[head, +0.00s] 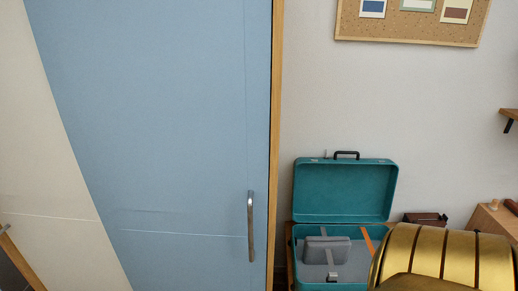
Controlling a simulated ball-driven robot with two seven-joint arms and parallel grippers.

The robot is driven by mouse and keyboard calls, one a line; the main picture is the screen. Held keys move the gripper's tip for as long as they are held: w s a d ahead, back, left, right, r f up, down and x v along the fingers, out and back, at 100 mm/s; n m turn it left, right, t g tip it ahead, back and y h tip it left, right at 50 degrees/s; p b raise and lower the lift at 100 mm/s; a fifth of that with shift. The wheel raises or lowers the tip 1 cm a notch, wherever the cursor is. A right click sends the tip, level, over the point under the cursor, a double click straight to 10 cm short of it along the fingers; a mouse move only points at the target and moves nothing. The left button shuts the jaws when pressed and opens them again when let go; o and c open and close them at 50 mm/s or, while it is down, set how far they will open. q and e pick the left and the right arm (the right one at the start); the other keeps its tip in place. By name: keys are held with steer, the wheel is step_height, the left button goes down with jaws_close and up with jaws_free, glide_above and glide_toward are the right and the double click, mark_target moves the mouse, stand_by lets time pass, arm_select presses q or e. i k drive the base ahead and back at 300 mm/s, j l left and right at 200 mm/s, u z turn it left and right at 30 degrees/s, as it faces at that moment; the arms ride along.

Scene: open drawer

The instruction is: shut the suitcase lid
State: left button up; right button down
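A teal suitcase (298,250) stands open beyond the wardrobe's right edge in the head view. Its lid (345,190) is raised upright near the wall, with a black handle (347,154) on top. A grey packed item (326,250) and straps, one of them orange, lie inside the base. A ribbed gold object, which may be part of my arm, covers the lower right and hides the suitcase's right front part. Neither of my grippers is in view.
A blue and cream wardrobe with a metal handle (251,226) fills the left. A corkboard (410,22) hangs on the wall. A dark brown box (425,219) and wooden furniture (490,221) are at the right. The wall above the lid is clear.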

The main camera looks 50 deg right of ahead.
mark_target(335, 190)
steer(key=z, duration=2.4)
steer(key=i+l, duration=0.3)
steer(key=l, duration=0.15)
steer(key=i+l, duration=0.25)
steer(key=l, duration=0.2)
